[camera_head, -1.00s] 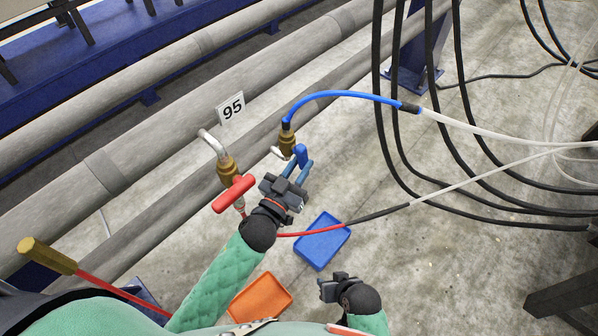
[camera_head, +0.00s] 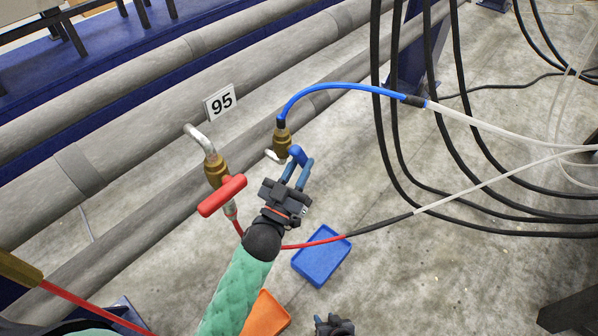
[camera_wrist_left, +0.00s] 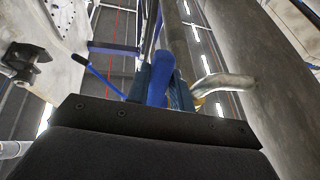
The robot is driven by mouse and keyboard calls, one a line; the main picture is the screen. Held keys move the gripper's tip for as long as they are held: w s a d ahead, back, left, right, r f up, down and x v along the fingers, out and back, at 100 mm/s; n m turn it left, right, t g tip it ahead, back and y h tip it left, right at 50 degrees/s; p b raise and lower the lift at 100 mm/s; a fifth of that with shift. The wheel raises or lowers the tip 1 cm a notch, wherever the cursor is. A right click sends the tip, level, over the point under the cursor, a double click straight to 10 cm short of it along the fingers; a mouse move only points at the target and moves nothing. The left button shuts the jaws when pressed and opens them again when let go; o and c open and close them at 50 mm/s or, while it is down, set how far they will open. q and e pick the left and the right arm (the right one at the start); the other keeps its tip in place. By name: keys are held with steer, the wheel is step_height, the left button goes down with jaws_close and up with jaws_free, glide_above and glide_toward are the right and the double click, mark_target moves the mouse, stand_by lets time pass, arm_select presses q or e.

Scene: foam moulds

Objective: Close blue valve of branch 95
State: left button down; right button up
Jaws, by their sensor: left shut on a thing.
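The number sign 95 (camera_head: 220,102) stands on the grey pipe, above a branch with two brass valves. The blue valve's brass body (camera_head: 282,139) has a blue hose on top. Its blue handle (camera_head: 296,153) is between the fingers of my left gripper (camera_head: 299,168), which is shut on it. In the left wrist view the blue handle (camera_wrist_left: 157,87) also shows between the fingers. The red valve handle (camera_head: 222,195) sits to the left, close to my left wrist. My right gripper (camera_head: 333,325) is at the bottom edge, mostly cut off, so its jaws cannot be judged.
A blue tray (camera_head: 321,261) and an orange tray (camera_head: 266,317) lie on the concrete floor below. A red hose (camera_head: 315,243) runs by my left wrist. Black cables (camera_head: 383,130) hang at the right. Bare floor (camera_head: 430,285) shows at the lower right.

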arm_select(q)
steer(key=shift+w+d+n+t+b, duration=0.2)
steer(key=shift+t+b, duration=0.3)
steer(key=shift+b, duration=0.4)
steer(key=shift+w+d+n+t+b, duration=0.1)
steer(key=shift+w+n+t+b, duration=0.1)
steer(key=shift+t+b, duration=0.5)
arm_select(e)
steer(key=shift+f, duration=2.25)
arm_select(q)
steer(key=shift+r+b, duration=0.15)
steer(key=shift+b, duration=0.3)
arm_select(e)
steer(key=w+r+t, duration=0.2)
steer(key=w+r, duration=0.3)
steer(key=shift+a+r, duration=0.25)
steer(key=shift+a, duration=0.05)
arm_select(q)
steer(key=c, duration=1.5)
jaws_free()
